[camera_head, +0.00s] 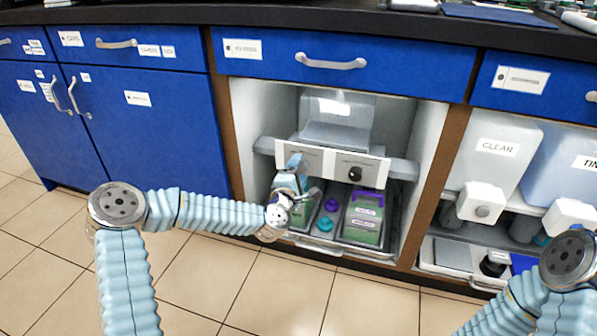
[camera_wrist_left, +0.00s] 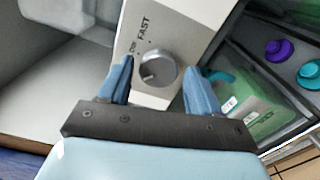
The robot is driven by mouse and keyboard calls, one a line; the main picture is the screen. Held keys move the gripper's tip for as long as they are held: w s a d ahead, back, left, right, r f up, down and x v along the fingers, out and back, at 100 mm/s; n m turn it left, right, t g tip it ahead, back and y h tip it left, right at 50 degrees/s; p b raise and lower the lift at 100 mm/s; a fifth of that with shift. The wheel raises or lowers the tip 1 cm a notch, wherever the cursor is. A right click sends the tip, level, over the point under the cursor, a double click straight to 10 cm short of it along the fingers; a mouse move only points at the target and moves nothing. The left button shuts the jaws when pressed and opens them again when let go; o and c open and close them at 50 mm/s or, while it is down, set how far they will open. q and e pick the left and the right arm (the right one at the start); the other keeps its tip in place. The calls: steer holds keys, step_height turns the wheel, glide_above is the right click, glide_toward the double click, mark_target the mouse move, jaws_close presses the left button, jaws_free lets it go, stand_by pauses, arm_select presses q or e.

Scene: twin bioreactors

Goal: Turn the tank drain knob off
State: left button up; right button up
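A pale control panel (camera_head: 325,161) spans the open cabinet bay in the head view. A dark knob (camera_head: 355,174) is on its right part, clear of my arms. My left gripper (camera_head: 294,168) is at the panel's left part and hides what is behind it there. In the left wrist view a round grey knob (camera_wrist_left: 156,69) sits on the panel, with "FAST" printed beside it. My left gripper (camera_wrist_left: 157,64) is open, its two blue fingers on either side of this knob with gaps visible. I cannot read which knob is labelled tank drain. My right gripper is out of view.
Below the panel, a tray (camera_head: 316,246) holds green containers (camera_head: 363,219) with a purple and a teal item. White and blue tanks, including one labelled "CLEAR" (camera_head: 497,148), stand in the right bay. Cabinet walls flank my left gripper; the tiled floor is clear.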

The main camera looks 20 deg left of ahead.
arm_select(q)
steer(key=shift+o, duration=0.4)
steer(key=shift+s, duration=0.35)
steer(key=s+p, duration=0.1)
steer(key=s, duration=1.2)
steer(key=shift+a+p, duration=0.25)
steer(key=shift+p, duration=0.1)
